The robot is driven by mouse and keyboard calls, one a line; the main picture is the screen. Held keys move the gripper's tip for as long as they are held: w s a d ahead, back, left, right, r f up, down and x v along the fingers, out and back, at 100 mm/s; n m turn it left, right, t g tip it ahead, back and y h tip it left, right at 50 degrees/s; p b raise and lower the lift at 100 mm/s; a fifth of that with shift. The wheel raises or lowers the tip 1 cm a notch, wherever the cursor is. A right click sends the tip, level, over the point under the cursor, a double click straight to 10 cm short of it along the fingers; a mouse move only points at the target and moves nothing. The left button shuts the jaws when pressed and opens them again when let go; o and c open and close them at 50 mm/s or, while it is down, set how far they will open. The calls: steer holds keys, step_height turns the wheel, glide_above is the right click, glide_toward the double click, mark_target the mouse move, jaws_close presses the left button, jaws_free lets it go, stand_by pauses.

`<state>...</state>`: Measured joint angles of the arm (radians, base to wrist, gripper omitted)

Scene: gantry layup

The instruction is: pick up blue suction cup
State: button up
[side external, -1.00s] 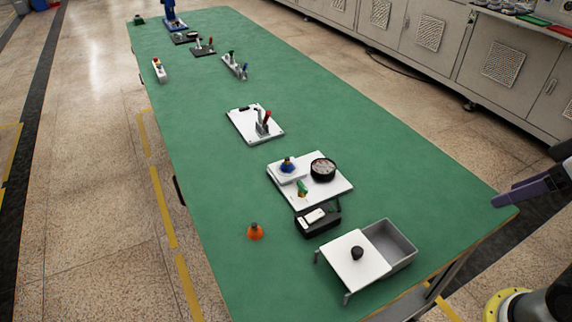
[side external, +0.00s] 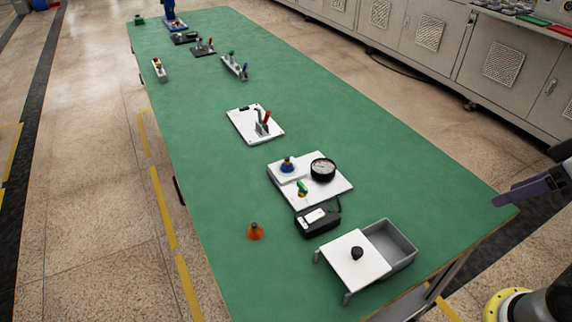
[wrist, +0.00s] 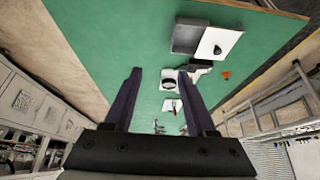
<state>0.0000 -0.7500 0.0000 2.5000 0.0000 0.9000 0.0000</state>
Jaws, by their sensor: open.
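The blue suction cup (side external: 288,167) has a dark fitting on top. It sits on the raised part of a white plate (side external: 325,191) near the middle of the green table in the side view. My gripper (side external: 506,197) is at the right edge of that view, beside the table's right edge and well apart from the cup. In the wrist view my gripper (wrist: 160,88) shows two purple fingers spread wide with nothing between them. I cannot clearly make out the blue cup in the wrist view.
A round black gauge (side external: 323,169) and a small green-and-yellow part (side external: 302,187) share the plate. An orange cup (side external: 255,232), a black box (side external: 317,218) and a grey box with a white lid (side external: 357,259) are nearby. The table's right side is clear.

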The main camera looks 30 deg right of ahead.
steer(key=w+a+r+n+t+y, duration=0.1)
steer(key=w+r+n, duration=0.1)
steer(key=w+r, duration=0.35)
steer(key=w+a+r+n, duration=0.2)
steer(key=w+r+n, duration=0.1)
steer(key=w+r, duration=0.3)
steer(key=n+g+y, duration=0.2)
steer(key=n+g, duration=0.1)
steer(key=n, duration=0.1)
glide_above(287, 158)
steer(key=s+d, duration=0.2)
step_height(287, 158, down, 27)
steer(key=shift+x, duration=3)
steer(key=shift+s, duration=0.15)
jaws_close()
